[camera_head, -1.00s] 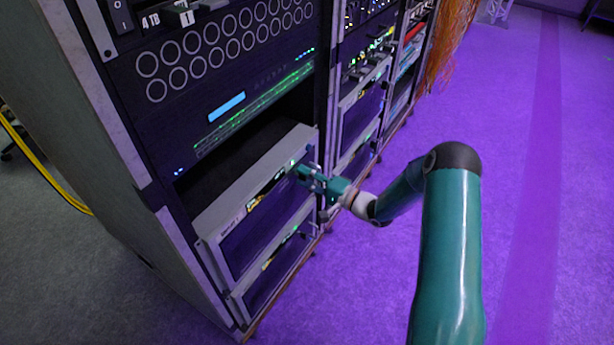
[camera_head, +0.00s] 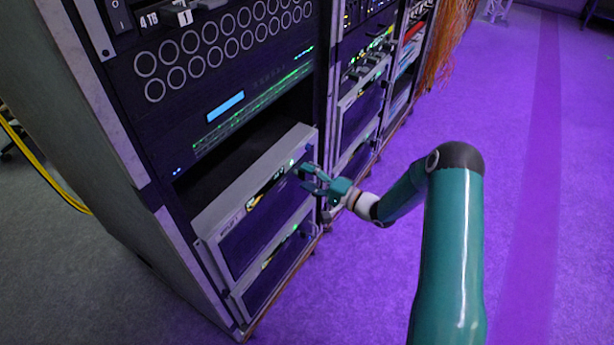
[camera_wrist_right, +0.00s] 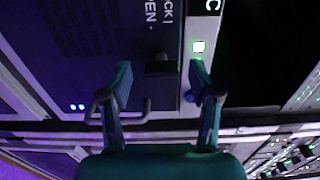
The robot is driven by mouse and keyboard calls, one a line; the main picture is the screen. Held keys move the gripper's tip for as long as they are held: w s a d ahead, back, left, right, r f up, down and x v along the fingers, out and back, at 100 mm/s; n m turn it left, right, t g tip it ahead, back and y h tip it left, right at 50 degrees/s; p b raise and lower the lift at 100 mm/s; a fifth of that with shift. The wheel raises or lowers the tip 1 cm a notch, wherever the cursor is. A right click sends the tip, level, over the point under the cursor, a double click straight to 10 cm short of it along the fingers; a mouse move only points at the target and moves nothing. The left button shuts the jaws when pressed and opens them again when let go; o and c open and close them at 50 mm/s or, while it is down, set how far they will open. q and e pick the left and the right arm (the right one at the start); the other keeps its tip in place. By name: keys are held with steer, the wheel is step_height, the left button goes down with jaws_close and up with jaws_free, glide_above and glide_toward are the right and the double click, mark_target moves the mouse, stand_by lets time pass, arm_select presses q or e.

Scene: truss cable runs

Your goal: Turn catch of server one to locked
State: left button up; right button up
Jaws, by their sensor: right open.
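Server one (camera_head: 262,205) is the upper of two grey-framed units low in the near rack, in the head view. My right gripper (camera_head: 307,179) is at the right end of its front, with its fingers spread. In the right wrist view, my right gripper (camera_wrist_right: 160,82) is open. A small black catch (camera_wrist_right: 161,64) lies between and beyond the fingertips, with a gap on each side. Partly cut-off lettering beside it reads "CK |" and "EN -". I cannot tell which mark the catch points to. My left gripper is not in view.
A metal handle (camera_wrist_right: 120,112) shows close to the other finger. Another similar unit (camera_head: 275,262) sits below server one. The purple floor (camera_head: 540,190) on the right is clear.

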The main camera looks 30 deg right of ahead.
steer(key=v, duration=1.1)
